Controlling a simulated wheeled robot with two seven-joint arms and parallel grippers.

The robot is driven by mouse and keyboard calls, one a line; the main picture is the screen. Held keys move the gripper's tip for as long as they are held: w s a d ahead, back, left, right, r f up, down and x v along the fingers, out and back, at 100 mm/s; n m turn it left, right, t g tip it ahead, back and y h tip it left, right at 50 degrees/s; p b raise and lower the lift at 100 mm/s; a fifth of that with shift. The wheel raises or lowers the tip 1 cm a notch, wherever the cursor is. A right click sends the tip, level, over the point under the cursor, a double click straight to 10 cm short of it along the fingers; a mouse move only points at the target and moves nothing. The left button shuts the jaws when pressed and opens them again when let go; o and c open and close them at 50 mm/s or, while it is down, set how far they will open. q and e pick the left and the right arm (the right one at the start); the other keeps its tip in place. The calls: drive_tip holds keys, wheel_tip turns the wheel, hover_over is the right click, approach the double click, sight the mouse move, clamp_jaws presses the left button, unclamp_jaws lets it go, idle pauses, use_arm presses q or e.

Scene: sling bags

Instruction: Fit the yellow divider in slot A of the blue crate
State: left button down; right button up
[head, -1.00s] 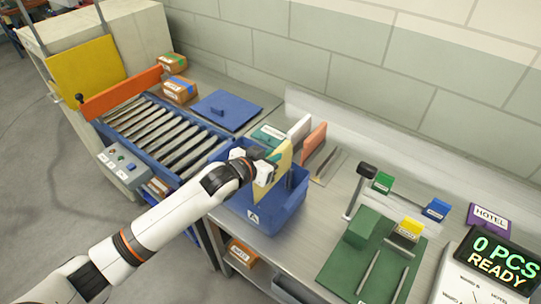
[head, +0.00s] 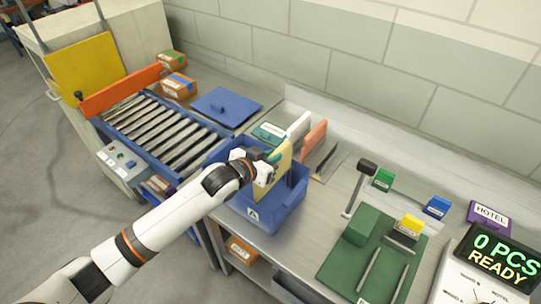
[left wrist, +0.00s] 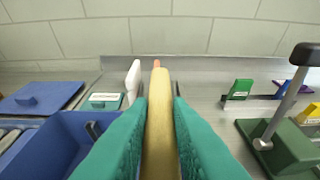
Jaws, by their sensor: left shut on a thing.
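The yellow divider (head: 284,176) is upright, held by my left gripper (head: 274,160) at the blue crate. Its lower part reaches down inside the crate's outline; whether it sits in a slot cannot be told. The blue crate (head: 276,222) stands on the bench with a label A (head: 253,213) on its front wall. In the left wrist view the divider (left wrist: 160,115) is seen edge-on between the teal fingertips (left wrist: 160,130), and the crate (left wrist: 55,140) lies to the left. My right gripper is not in view.
White and orange panels (head: 314,139) stand upright behind the crate. A teal labelled box (head: 268,133) is beside them. A roller conveyor (head: 160,125) is at left. A green board (head: 340,265) and a dark-topped post (head: 358,190) are at right.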

sight(270, 188)
use_arm(q)
drive_tip(key=shift+f+b, duration=3)
drive_tip(key=shift+f, duration=1.85)
drive_tip(key=c, duration=1.3)
unclamp_jaws()
drive_tip(key=shift+o, duration=0.2)
drive_tip(key=shift+s+a, duration=0.1)
drive_tip(key=shift+s, duration=0.05)
drive_tip(key=b+v, duration=0.2)
drive_tip(key=v, duration=0.9)
drive_tip(key=shift+s+a+r, duration=0.1)
drive_tip(key=shift+s+a, duration=0.1)
drive_tip(key=shift+s, duration=0.1)
